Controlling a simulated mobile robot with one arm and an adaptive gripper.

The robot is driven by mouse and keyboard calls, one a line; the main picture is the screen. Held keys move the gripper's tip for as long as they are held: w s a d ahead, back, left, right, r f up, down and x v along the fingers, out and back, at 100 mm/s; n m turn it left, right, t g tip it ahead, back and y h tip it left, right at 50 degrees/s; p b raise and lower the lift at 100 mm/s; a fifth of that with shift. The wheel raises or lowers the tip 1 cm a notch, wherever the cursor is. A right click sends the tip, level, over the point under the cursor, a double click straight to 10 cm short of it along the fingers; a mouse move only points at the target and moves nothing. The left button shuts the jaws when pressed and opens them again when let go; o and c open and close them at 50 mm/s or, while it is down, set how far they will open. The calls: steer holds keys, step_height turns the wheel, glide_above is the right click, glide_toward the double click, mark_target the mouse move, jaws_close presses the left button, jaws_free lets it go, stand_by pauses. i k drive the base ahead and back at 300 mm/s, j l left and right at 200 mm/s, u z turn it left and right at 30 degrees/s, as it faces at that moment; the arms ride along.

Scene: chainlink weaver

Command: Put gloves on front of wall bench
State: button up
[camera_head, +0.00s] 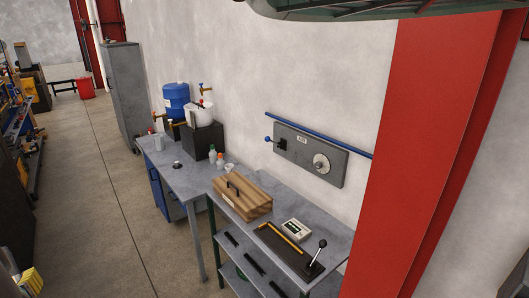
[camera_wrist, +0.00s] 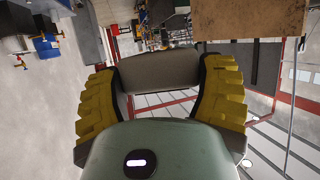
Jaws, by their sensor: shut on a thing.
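My gripper (camera_wrist: 160,80) has yellow ridged fingers closed on a grey-brown, rounded thing, which I take to be the gloves (camera_wrist: 160,66). Only one face of it shows, so its full shape is hidden. In the head view, part of a yellow ridged finger shows at the bottom left edge; the held thing does not show clearly there. Two grey benches stand along the wall in the head view. The farther bench (camera_head: 187,180) has a bare front strip. The nearer bench (camera_head: 336,238) carries a wooden box. My gripper is well left of both, over the floor side.
The farther bench carries a blue drum (camera_head: 176,98), a white bucket (camera_head: 199,113) and small bottles. The nearer bench holds the wooden box (camera_head: 241,197), a small meter (camera_head: 297,228) and a black lever board. A red column (camera_head: 440,140) stands at right. The floor aisle is clear.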

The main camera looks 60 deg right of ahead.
mark_target(184, 174)
steer(key=i+z, duration=0.4)
steer(key=i, duration=0.45)
steer(key=i+j+z, duration=0.15)
steer(key=i+z, duration=0.25)
steer(key=i, duration=0.4)
steer(key=i+l, duration=0.35)
steer(key=i, duration=0.25)
steer(key=i+l+u, duration=0.1)
steer(key=i+l, duration=0.3)
steer(key=i, duration=0.2)
steer(key=i+l, duration=0.4)
steer(key=i, duration=0.15)
